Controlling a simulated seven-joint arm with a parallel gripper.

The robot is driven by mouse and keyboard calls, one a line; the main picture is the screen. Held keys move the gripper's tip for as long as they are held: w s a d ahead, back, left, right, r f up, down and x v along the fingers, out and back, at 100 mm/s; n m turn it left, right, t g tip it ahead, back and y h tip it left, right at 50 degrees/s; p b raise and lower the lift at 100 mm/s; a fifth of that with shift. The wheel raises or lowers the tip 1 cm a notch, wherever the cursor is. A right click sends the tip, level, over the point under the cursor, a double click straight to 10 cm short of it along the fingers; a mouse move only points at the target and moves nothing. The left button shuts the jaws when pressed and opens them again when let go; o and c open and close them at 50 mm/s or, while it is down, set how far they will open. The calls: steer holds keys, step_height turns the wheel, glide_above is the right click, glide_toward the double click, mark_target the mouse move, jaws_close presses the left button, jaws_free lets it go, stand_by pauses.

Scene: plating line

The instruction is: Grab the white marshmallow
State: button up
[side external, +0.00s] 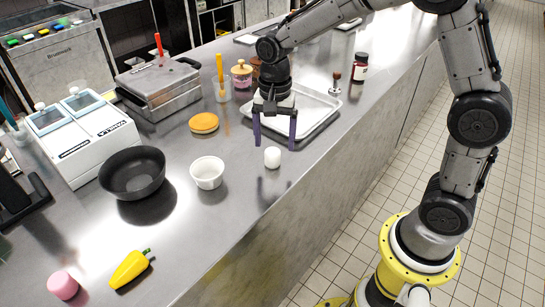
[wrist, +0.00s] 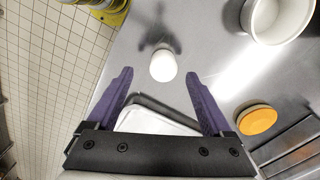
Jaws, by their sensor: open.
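The white marshmallow (side external: 272,157) stands on the steel counter, near its front edge. In the wrist view the marshmallow (wrist: 163,66) lies beyond the fingertips, roughly in line with the gap between them. My gripper (side external: 274,143) has two purple fingers pointing down and spread wide, with nothing between them. In the wrist view my gripper (wrist: 161,74) also shows open, and its fingers do not touch the marshmallow.
A white ramekin (side external: 207,172) stands left of the marshmallow, with a black bowl (side external: 133,172) further left. A metal tray (side external: 318,124) lies behind my gripper. An orange-topped disc (side external: 204,123), yellow pepper (side external: 130,268) and pink cylinder (side external: 62,285) are on the counter. Bare steel surrounds the marshmallow.

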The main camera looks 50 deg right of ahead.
mark_target(272, 151)
steer(key=shift+w+f, duration=0.15)
steer(key=shift+f, duration=1.2)
steer(key=shift+w+f, duration=0.15)
steer(key=shift+f, duration=1.2)
steer(key=shift+c, duration=0.3)
steer(key=c, duration=0.8)
